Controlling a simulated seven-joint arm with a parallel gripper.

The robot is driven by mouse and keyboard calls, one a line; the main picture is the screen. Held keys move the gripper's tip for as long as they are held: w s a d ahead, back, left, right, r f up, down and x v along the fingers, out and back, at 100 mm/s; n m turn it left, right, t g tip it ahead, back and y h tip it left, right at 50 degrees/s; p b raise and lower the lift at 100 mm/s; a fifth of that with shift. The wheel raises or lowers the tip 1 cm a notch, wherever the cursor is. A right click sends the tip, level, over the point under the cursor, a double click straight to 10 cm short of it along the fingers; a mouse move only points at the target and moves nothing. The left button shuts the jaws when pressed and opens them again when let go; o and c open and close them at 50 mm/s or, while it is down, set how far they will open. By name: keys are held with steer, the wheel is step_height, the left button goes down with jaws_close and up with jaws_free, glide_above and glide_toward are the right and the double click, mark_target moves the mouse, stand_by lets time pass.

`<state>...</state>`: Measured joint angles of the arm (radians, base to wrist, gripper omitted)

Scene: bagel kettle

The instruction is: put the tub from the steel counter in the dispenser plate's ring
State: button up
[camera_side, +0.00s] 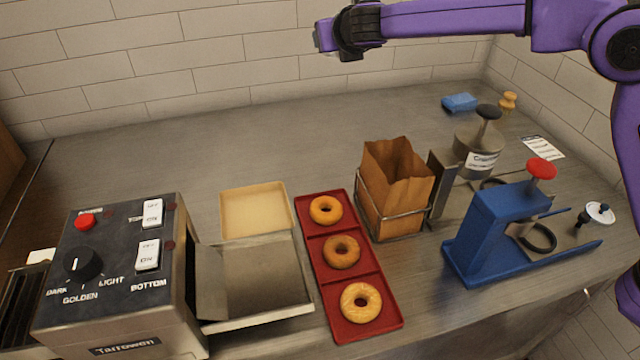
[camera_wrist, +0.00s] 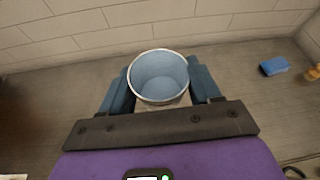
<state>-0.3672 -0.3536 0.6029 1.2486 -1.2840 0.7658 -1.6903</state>
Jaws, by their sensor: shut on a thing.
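My gripper (camera_wrist: 160,88) is shut on a round, pale blue-grey tub (camera_wrist: 158,69), with one blue finger on each side. The tub's open top and empty inside show in the wrist view. In the side view the wrist end of my purple arm is high at the top, in front of the tiled wall; the fingers and tub cannot be made out there. The labelled steel dispenser (camera_side: 478,150) with a black knob stands at the right on the steel counter (camera_side: 330,120). A dark ring (camera_side: 492,184) shows low beside it, partly hidden by the blue press.
A blue press (camera_side: 482,235) with a red knob and its own dark ring stands in front of the dispenser. A brown paper bag (camera_side: 396,185) in a wire holder, a red tray (camera_side: 312,258) of bagels and a toaster (camera_side: 115,270) stand leftward. The back counter is mostly clear.

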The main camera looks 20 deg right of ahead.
glide_above(314, 170)
steer(key=f, duration=0.1)
step_height(314, 170, down, 27)
steer(key=shift+f, duration=0.1)
stand_by(0.6)
steer(key=o, duration=1)
steer(key=shift+o, duration=0.4)
steer(key=v, duration=1.2)
steer(key=shift+d, duration=0.3)
